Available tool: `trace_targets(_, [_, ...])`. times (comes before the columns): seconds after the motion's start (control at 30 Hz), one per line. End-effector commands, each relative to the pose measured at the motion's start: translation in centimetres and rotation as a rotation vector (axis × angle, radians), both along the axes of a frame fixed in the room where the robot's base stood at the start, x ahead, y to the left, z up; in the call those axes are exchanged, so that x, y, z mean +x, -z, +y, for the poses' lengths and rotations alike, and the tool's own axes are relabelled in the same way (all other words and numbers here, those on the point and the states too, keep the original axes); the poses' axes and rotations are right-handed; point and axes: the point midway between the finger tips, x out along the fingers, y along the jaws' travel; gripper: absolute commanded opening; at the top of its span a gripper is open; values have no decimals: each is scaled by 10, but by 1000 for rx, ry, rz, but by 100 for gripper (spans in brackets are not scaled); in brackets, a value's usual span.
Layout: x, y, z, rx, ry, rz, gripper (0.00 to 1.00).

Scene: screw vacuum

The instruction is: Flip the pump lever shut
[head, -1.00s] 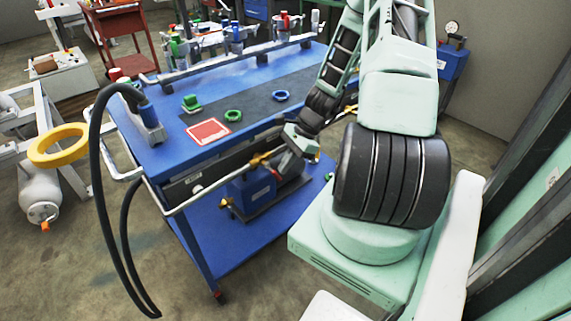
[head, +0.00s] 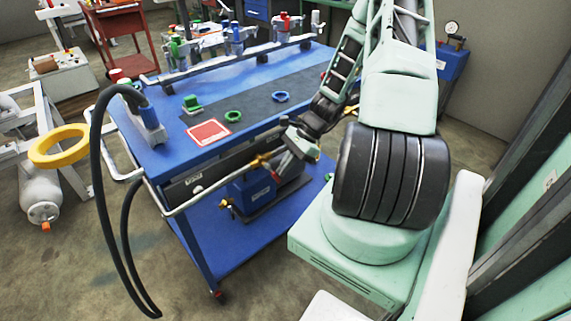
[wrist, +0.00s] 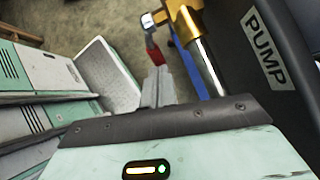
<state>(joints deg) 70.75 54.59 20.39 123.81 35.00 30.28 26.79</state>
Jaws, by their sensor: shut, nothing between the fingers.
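In the wrist view, the pump lever (wrist: 151,42) is a narrow arm with a red grip beside a brass valve body (wrist: 187,20) on a chrome pipe. My gripper (wrist: 159,80) is shut, with its grey fingers right at the red grip; whether they touch it I cannot tell. The dark panel reading PUMP (wrist: 265,48) is to the right. In the head view, my gripper (head: 285,149) is at the cart's near side, close to the brass valve (head: 258,162).
The blue cart (head: 165,165) carries a red square (head: 208,132), green and blue rings and a rear rail of fittings. A black hose (head: 98,200) loops at the left. A blue pump (head: 250,190) sits on the lower shelf.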

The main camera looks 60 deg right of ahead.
Motion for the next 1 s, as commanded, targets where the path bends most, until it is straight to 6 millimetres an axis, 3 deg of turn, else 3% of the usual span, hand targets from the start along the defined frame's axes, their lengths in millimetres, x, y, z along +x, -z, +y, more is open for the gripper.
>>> trace_targets(0.3, [1,7,5,134,-1,-32,0])
trace_targets(1.0, [3,18,12,127,0,-31,0])
